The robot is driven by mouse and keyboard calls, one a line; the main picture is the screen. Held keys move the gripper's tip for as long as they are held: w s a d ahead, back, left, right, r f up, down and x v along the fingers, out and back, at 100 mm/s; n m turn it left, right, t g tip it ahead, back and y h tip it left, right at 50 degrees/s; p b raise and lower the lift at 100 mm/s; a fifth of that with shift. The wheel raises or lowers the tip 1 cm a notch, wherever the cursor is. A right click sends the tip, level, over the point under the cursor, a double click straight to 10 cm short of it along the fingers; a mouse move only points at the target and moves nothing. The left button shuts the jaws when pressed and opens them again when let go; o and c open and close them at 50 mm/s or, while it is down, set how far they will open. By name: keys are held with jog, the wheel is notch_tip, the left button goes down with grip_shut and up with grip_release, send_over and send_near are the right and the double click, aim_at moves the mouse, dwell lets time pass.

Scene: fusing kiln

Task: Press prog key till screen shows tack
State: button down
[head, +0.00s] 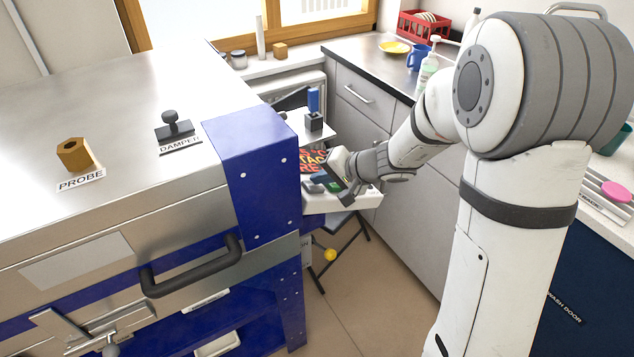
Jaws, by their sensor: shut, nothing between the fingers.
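The kiln's controller (342,203) is a pale box beside the blue side panel of the kiln. Its black screen (312,157) shows several lines of red and orange letters. The kiln edge and my gripper partly cover them; a middle line looks like "TAC", but I cannot read it in full. Below the screen are small keys, among them a green one and a blue one; I cannot make out which is the prog key. My gripper (332,188) is shut and empty, low over the key area. I cannot tell whether it touches a key.
The steel kiln top (110,100) holds a brass probe fitting (74,153) and a black damper knob (174,127). A black handle (192,266) juts from the kiln front. A counter behind carries a yellow plate (395,47), blue mug (418,57) and bottle (428,70).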

jog(key=shift+r, duration=0.1)
jog(key=shift+w+d+r+p, duration=0.2)
jog(key=shift+d+r+p, duration=0.15)
jog(key=shift+r, duration=0.35)
jog(key=r, duration=0.1)
jog(key=w+d+r+p, duration=0.1)
jog(key=r, duration=0.1)
jog(key=r+p, duration=0.1)
jog(key=shift+w+d+r, duration=0.15)
jog(key=shift+d+r, duration=0.15)
jog(key=shift+d, duration=0.05)
dwell(1.4)
jog(key=s+d+r+n+g+h, duration=0.1)
jog(key=s+d+h, duration=0.3)
jog(key=s, duration=0.9)
jog(key=s+d+r+n+g+h, duration=0.1)
jog(key=s+d+h, duration=0.4)
jog(key=s+d, duration=0.6)
notch_tip(320, 180, up, 2)
jog(key=shift+s+d+r+n+g+p, duration=0.2)
jog(key=shift+s+r+n+g+p, duration=0.15)
jog(key=shift+s+n, duration=0.4)
